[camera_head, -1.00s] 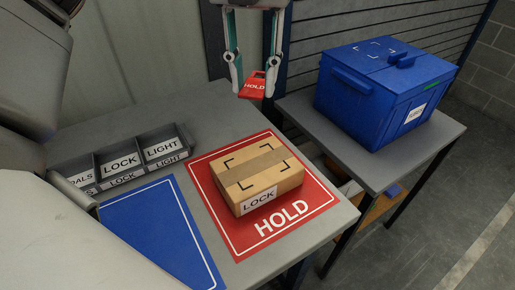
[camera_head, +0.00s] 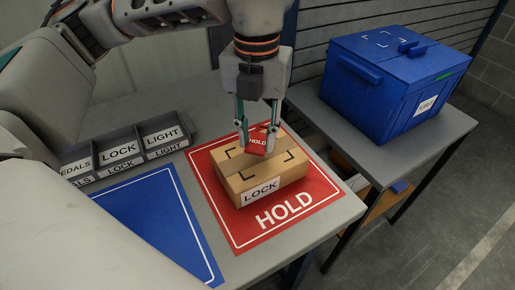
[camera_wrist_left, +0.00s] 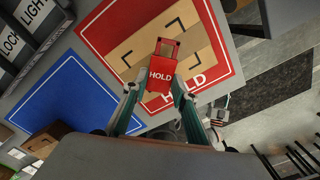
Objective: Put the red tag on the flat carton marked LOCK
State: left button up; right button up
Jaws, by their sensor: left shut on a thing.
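The red tag (camera_head: 257,141), marked HOLD, is between the fingertips of my left gripper (camera_head: 257,146), which is shut on it. It also shows in the left wrist view (camera_wrist_left: 161,78), in front of the carton. The flat carton (camera_head: 238,182), marked LOCK on its near side, lies on the red HOLD mat (camera_head: 315,200). The tag is over the back part of the carton's top; I cannot tell whether it touches. The carton (camera_wrist_left: 202,46) is partly hidden by the tag in the wrist view. My right gripper is not in view.
A divided grey bin (camera_head: 128,155) with labels LOCK and LIGHT stands at the left of the table. A blue mat (camera_head: 155,225) lies in front of it. A blue lidded box (camera_head: 372,95) stands on a side table (camera_head: 325,118) at the right.

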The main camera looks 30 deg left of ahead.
aim_at(257, 144)
pick_arm(q)
notch_tip(257, 144, down, 4)
jog(key=shift+f, duration=0.1)
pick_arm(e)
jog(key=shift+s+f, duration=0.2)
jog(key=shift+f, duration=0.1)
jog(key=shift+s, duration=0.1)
pick_arm(q)
jog(key=shift+f, duration=0.1)
jog(key=o, duration=0.7)
jog(key=shift+o, duration=0.2)
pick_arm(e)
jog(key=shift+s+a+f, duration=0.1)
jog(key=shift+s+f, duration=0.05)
